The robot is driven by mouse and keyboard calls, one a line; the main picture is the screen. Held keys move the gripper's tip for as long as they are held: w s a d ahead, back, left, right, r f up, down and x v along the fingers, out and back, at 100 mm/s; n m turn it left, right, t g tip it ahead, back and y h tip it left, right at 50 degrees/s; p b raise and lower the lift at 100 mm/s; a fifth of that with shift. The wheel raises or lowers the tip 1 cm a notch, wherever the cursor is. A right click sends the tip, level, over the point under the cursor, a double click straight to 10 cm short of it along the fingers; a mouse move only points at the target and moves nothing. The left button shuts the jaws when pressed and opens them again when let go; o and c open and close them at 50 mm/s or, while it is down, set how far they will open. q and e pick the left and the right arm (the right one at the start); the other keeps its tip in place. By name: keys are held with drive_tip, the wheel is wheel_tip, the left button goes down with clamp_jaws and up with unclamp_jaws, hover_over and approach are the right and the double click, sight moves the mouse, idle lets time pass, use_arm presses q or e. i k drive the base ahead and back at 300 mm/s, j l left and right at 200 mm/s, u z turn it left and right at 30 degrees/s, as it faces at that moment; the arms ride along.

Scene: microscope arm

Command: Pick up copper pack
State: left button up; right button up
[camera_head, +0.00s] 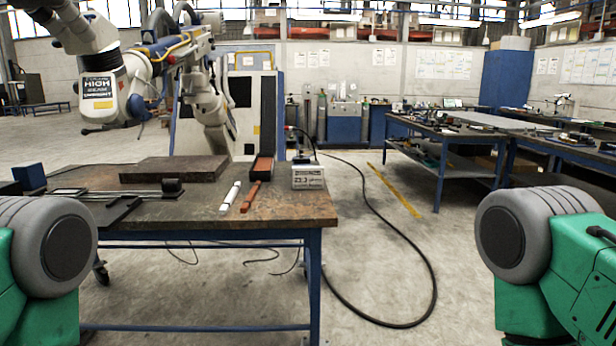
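A thin copper-brown stick-shaped pack (251,197) lies on the dark worktable (290,208) near its right end. It looks like the copper pack. A similar white stick (230,196) lies just to its left, apart from it. Neither gripper is in view. Only green and grey parts of my own body show at the lower left and lower right edges.
A display box (308,177) and a dark block with a reddish top (261,169) stand behind the sticks. A flat dark slab (174,169) lies further left. A black cable (428,262) curves over the floor right of the table. The floor in the middle right is mostly clear.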

sight(244, 209)
drive_tip(key=i+j+u, duration=0.1)
drive_tip(key=u, duration=0.3)
drive_tip(key=i+u, duration=0.45)
drive_tip(key=u, duration=0.3)
drive_tip(key=i+u, duration=0.2)
drive_tip(key=u, duration=0.15)
drive_tip(key=z, duration=1.4)
